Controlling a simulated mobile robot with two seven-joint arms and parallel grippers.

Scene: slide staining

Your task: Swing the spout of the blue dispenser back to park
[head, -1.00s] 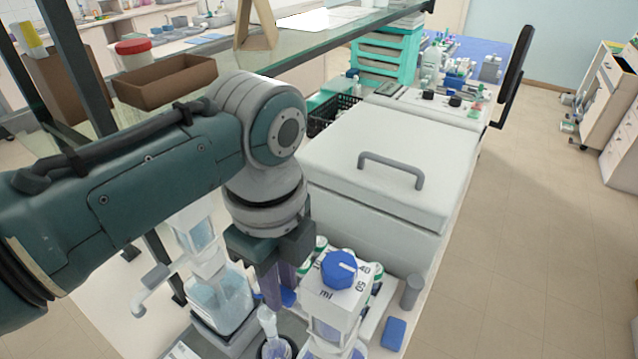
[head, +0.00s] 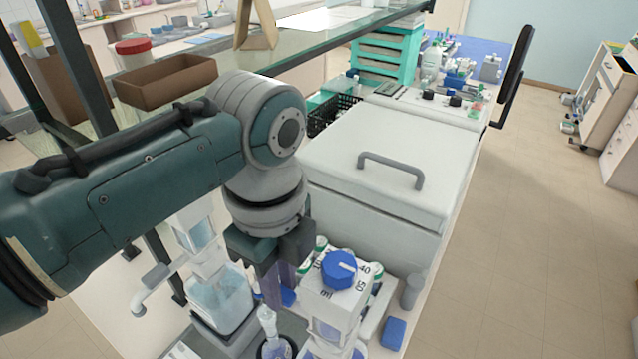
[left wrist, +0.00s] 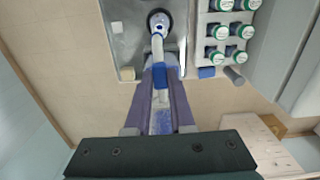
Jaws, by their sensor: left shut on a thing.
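The dispenser with the blue knob (head: 339,270) stands upright at the bottom middle of the head view, with a white body and a clear lower part. My left gripper (left wrist: 160,75) points down, just left of that dispenser in the head view (head: 274,300). In the left wrist view its purple fingers are closed on a blue piece at the end of a white tube, which I take for the spout (left wrist: 158,50). The tube runs up towards a round dark ring. My right gripper is out of view.
A second dispenser (head: 218,295) with a white spout stands to the left. A small flask (head: 268,322) sits in front of my fingers. Green-capped vials (left wrist: 219,31) stand in a rack close by. A blue block (head: 393,333) and a grey cylinder (head: 411,291) lie right of the dispenser.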

